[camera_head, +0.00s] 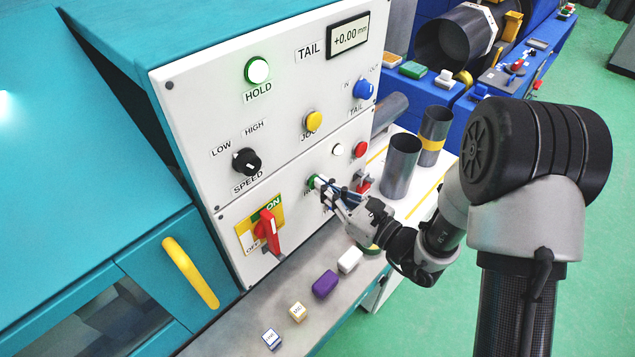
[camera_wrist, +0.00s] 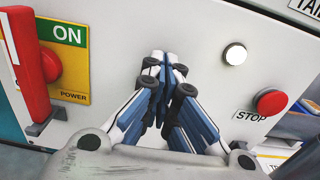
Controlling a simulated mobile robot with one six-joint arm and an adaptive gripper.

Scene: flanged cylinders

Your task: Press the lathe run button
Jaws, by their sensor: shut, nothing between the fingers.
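The control panel (camera_head: 290,120) is a white plate on a teal machine. A green button (camera_head: 311,183) shows at its lower middle in the head view, with a partly covered label starting with "R". My gripper (camera_head: 320,185) is shut and empty, its fingertips right at this button; I cannot tell whether they touch it. In the wrist view the closed fingers (camera_wrist: 163,62) point at the white panel, and the green button is hidden behind them. A lit white lamp (camera_wrist: 236,54) and the red STOP button (camera_wrist: 271,102) are to the right of the fingers.
The red power switch (camera_head: 267,231) on its yellow-green ON plate is left of my gripper. A ledge below the panel holds small blocks, including a purple one (camera_head: 325,284). Grey cylinders (camera_head: 401,165) stand on a white table at right. The green HOLD lamp (camera_head: 257,71) is lit.

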